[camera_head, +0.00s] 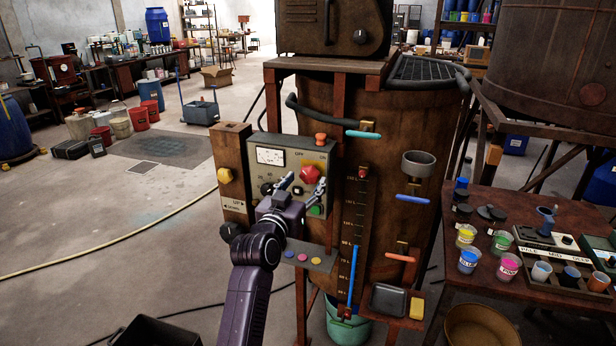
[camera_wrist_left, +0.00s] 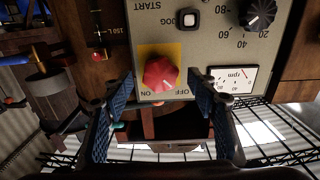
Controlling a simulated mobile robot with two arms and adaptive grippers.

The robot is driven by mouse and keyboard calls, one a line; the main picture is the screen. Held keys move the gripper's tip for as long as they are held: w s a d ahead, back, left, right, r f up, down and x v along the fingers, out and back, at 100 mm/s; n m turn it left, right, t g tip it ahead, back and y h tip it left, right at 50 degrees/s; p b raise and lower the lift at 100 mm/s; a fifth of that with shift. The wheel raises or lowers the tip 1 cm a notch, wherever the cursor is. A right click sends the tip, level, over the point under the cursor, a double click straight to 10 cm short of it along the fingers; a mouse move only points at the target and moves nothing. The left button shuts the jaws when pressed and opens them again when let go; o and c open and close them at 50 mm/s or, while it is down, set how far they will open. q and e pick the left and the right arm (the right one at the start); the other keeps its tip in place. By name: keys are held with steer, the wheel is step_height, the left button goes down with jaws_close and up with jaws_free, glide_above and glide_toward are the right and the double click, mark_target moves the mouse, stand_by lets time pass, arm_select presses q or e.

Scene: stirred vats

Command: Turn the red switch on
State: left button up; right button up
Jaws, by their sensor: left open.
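The red switch (camera_head: 310,173) is a faceted red knob on the grey-green control panel (camera_head: 262,150) fixed to the front of the vat. In the left wrist view the red switch (camera_wrist_left: 160,73) sits on a yellow plate, with ON and OFF lettered beside it. The picture there is turned, so the panel lettering is not upright. My left gripper (camera_head: 303,187) is open in front of the panel, its two fingertips near the switch. In the wrist view the fingers (camera_wrist_left: 161,92) stand apart on either side of the switch, with nothing between them. My right gripper is not in view.
The panel also carries an rpm gauge (camera_head: 271,156), black knobs and a green button (camera_head: 316,210). A yellow button (camera_head: 225,175) is on the box at left. The vat (camera_head: 390,240) has coloured valve handles. A table (camera_head: 480,281) with paint cups stands at right.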

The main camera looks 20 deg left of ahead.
arm_select(q)
steer(key=shift+w, duration=1.25)
steer(key=c, duration=1.2)
